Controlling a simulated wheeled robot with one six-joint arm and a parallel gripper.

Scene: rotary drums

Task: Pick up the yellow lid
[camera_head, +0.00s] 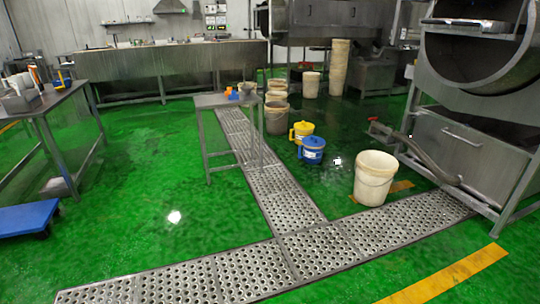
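A yellow jug-like container (301,133) stands on the green floor right of the drain grating, in the middle distance. Its round top looks like a yellow lid (303,126), but it is too small to tell whether that is a separate part. A blue container of the same kind (312,153) stands just in front of it, with a blue top and a yellow handle at its left side. A yellow object also shows on the left table, too small to make out. My gripper is not in view.
A small steel table (224,100) stands left of the containers. A white bucket (374,180) stands on the floor at the right, before a steel drum machine (470,130). A steel table (45,100) and blue trolley (28,216) are at the left. The foreground floor is clear.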

